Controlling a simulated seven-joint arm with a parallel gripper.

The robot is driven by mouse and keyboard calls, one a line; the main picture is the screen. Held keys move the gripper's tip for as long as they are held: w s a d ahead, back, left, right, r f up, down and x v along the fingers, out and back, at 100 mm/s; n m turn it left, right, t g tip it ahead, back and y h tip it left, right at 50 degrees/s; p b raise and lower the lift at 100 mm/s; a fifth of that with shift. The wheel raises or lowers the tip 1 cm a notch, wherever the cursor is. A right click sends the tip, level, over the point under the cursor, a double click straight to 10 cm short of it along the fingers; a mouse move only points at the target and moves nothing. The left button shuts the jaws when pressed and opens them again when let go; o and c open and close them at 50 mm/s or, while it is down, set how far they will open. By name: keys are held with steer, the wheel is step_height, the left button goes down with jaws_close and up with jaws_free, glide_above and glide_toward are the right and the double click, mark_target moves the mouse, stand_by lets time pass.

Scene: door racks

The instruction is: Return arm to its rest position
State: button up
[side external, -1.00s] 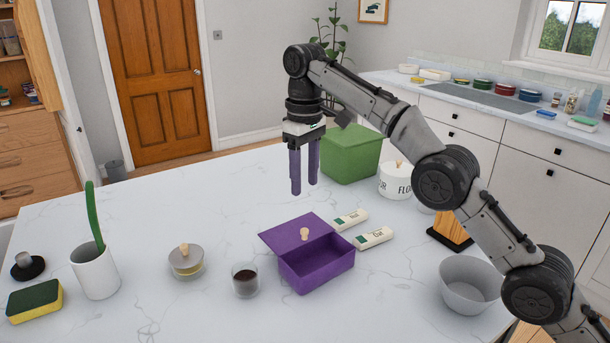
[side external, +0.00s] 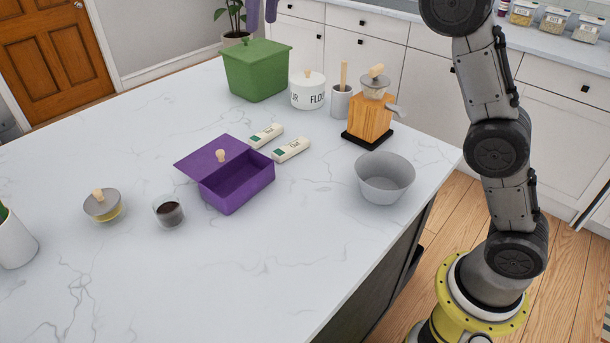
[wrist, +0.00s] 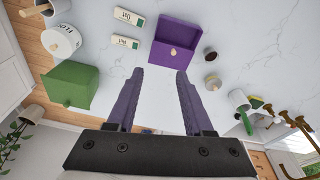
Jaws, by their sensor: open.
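My gripper's two purple fingers (side external: 262,10) show at the top edge of the side external view, above the green box in the picture. The rest of the gripper is cut off there. In the wrist view my gripper (wrist: 160,72) is open, with its fingers apart and nothing between them. It is high over the white marble counter (side external: 120,270). My grey arm stands nearly upright at the right of the side external view, clear of the counter objects.
A purple box (side external: 237,190) has its lid pushed aside. A green box (side external: 257,70), flour canister (side external: 308,92), wooden grinder (side external: 369,118), grey bowl (side external: 385,180), dark-filled glass (side external: 169,211) and lidded jar (side external: 103,206) stand on the counter. The counter's left front is mostly clear.

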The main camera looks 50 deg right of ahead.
steer(key=s+d+m+t, duration=0.1)
steer(key=s+d, duration=0.2)
steer(key=s, duration=0.7)
steer(key=s+d+t, duration=0.1)
steer(key=s+d, duration=0.3)
steer(key=s, duration=0.5)
steer(key=s+f, duration=0.3)
steer(key=f, duration=0.3)
steer(key=s+f+m+t, duration=0.1)
steer(key=s+f, duration=0.3)
steer(key=f, duration=0.3)
steer(key=s+d+f, duration=0.1)
steer(key=s+f, duration=0.2)
steer(key=f, duration=0.3)
steer(key=shift+s+f+m, duration=0.3)
steer(key=shift+s+f, duration=0.05)
steer(key=shift+s, duration=0.05)
steer(key=shift+d, duration=0.1)
